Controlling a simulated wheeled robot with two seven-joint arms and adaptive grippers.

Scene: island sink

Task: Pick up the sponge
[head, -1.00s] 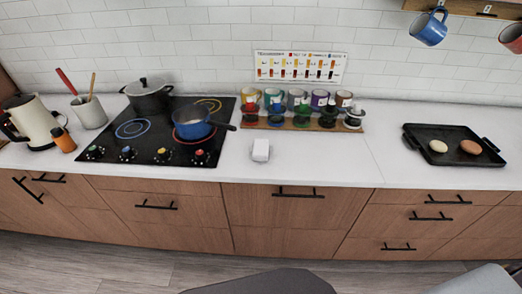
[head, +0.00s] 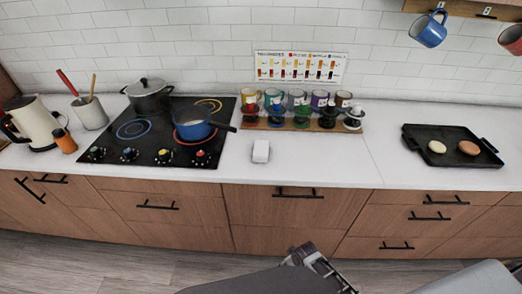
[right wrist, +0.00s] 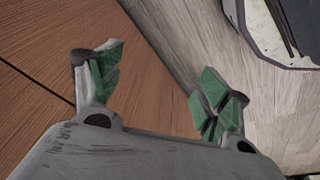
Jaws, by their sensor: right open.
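The sponge (head: 261,151) is a small pale block lying on the white countertop, right of the stove and near the front edge. My right gripper (right wrist: 160,78) is open and empty, its green-padded fingers spread wide in the right wrist view. That view shows wooden cabinet fronts on the left and floor on the right, but no sponge. In the head view, a gripper that appears to be the right one (head: 333,272) is low in front of the drawers, below the counter and well away from the sponge. My left gripper is not in view.
The stove (head: 160,132) holds a blue pan (head: 192,123) with its handle toward the sponge. Several mugs and a wooden rack (head: 290,123) stand behind the sponge. A black tray (head: 453,146) lies at right. The counter between sponge and tray is clear.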

